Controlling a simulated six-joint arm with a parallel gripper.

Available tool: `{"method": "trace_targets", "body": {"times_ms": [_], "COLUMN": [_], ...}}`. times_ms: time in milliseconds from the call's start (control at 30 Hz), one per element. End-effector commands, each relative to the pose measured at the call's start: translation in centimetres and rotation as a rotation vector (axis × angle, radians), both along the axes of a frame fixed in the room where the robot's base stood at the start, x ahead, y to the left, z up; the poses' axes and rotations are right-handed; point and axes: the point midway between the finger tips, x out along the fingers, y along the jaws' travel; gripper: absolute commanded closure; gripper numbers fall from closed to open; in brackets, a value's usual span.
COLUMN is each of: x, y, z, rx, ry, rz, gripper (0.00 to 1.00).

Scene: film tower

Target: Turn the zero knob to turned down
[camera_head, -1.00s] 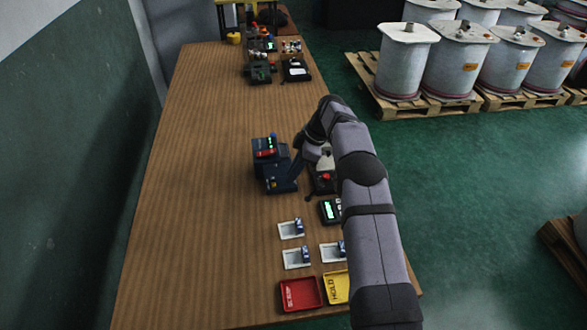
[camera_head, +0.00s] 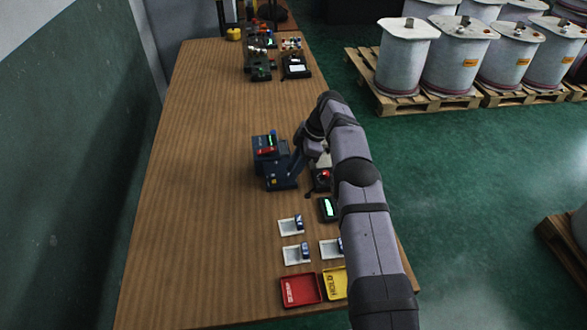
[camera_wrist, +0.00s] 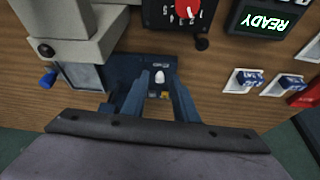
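A small white knob (camera_wrist: 159,77) sits on a dark blue panel below a small printed label that I cannot read clearly. I take it to be the zero knob. My gripper (camera_wrist: 160,82) points at this panel, with one finger on each side of the knob and visible gaps between. It is open and holds nothing. In the head view my gripper (camera_head: 296,168) is at the right side of the dark blue instrument (camera_head: 280,183), partly hidden by my own arm. The knob itself cannot be made out in the head view.
A red numbered dial (camera_wrist: 187,8) and a READY display (camera_wrist: 266,18) are nearby. White trays (camera_head: 286,228) with blue pieces, a red tray (camera_head: 300,290) and a yellow tray (camera_head: 335,284) lie toward the front. The table's left side (camera_head: 190,190) is clear.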

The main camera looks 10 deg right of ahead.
Motion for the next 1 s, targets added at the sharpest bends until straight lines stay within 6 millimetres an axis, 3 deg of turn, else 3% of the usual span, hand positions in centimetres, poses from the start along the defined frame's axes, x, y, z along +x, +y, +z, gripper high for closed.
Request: {"method": "trace_targets", "body": {"times_ms": [433,833,1000], "x": [0.0,-0.1,-0.2], "y": [-0.2,-2.1,-2.6], "z": [0.6,5.5,6.5], "rx": [0.001,0.0,0.0], "ry": [-0.002,-0.001,0.001], "rz": [-0.001,-0.002,-0.002], "gripper": [0.7,0.7,0.7]}}
